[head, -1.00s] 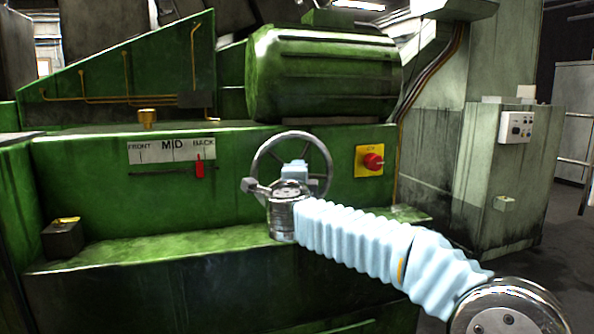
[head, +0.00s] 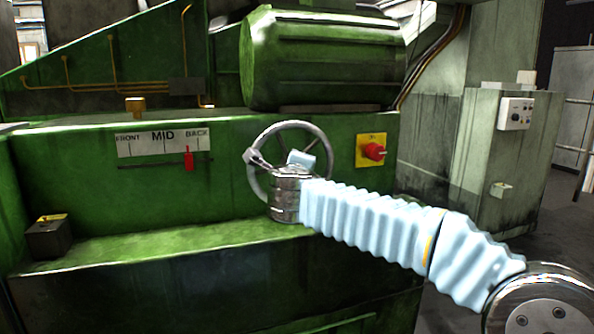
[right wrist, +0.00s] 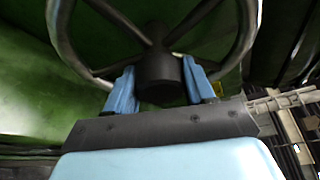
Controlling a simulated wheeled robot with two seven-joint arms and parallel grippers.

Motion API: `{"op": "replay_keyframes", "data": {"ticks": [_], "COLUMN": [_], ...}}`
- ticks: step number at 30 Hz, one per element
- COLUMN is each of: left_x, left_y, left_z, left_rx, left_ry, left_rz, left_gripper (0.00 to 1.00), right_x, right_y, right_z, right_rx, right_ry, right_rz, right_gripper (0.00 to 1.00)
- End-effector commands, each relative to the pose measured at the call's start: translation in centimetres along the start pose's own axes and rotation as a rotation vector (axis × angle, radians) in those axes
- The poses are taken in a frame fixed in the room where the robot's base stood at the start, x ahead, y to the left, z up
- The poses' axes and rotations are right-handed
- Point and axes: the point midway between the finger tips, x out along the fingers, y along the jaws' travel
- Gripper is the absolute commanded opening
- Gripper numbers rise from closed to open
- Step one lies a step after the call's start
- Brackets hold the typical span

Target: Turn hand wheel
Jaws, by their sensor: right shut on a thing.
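The hand wheel (head: 292,125) is a grey metal ring with spokes on the front of the green machine. In the right wrist view its dark hub (right wrist: 158,75) sits between the two light-blue fingers of my right gripper (right wrist: 159,82). My right gripper (head: 302,160) is shut on the hand wheel at the hub; my wrist hides the wheel's lower part in the head view. A red pointer (head: 189,160) stands between MID and BACK on the white scale (head: 163,146), nearer BACK. My left gripper is not in view.
A yellow plate with a red switch (head: 373,151) is right of the wheel. A green ledge (head: 150,242) runs below it, with a small dark box (head: 48,240) at its left end. A large green motor housing (head: 320,60) overhangs above. A grey cabinet (head: 490,180) stands at right.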

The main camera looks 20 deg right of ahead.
Motion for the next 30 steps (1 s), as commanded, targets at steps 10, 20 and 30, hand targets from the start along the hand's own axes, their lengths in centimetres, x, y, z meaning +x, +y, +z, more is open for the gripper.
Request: {"op": "replay_keyframes", "data": {"ticks": [10,20,30], "left_x": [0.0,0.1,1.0], "left_y": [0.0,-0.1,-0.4], "left_z": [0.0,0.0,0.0], "left_rx": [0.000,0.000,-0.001], "left_ry": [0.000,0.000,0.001], "left_rz": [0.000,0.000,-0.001], "left_gripper": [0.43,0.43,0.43], "right_x": [0.1,-0.7,-8.2], "right_y": [0.2,0.1,0.1], "right_z": [-0.1,0.0,0.0], "right_rx": [-0.002,-0.002,0.000], "right_ry": [0.002,0.000,-0.003], "right_rz": [0.002,0.000,-0.001], "right_gripper": [0.75,0.75,0.75]}}
